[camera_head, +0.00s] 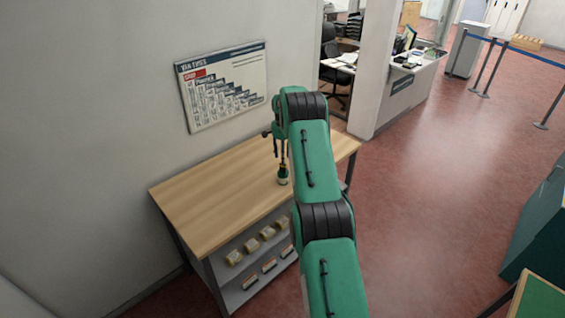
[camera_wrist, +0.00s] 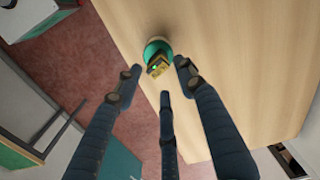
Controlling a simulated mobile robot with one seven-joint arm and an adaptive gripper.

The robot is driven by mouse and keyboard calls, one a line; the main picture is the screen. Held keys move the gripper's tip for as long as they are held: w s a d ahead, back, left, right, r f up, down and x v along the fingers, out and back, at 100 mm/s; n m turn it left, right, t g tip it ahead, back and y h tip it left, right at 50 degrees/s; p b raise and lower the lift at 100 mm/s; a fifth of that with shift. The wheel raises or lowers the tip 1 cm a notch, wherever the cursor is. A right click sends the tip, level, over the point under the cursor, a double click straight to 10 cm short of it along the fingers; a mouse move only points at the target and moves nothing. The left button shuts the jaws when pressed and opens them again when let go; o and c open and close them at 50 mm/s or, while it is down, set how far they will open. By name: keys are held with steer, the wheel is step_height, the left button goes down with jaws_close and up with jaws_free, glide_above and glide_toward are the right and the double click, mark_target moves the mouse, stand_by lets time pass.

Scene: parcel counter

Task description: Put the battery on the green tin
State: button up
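The green tin (camera_wrist: 158,46) stands on the wooden counter near its edge, at the top middle of the wrist view. It also shows, small, in the head view (camera_head: 283,180). A small gold and dark block, apparently the battery (camera_wrist: 158,68), sits over the tin's top in the wrist view and looks tilted. I cannot tell whether it rests fully on the tin. My gripper (camera_wrist: 159,76) points down above the tin, its fingers spread apart with gaps around the block. In the head view my gripper (camera_head: 282,156) is just above the tin.
The wooden counter top (camera_head: 215,195) is clear to the left of the tin. Small boxed goods (camera_head: 251,245) sit on the shelves below its front. A wall poster (camera_head: 222,85) hangs behind the counter. Open red floor (camera_head: 430,180) lies to the right.

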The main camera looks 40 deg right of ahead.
step_height(320, 180, up, 7)
steer(key=shift+b, duration=0.3)
stand_by(0.5)
steer(key=shift+a, duration=0.1)
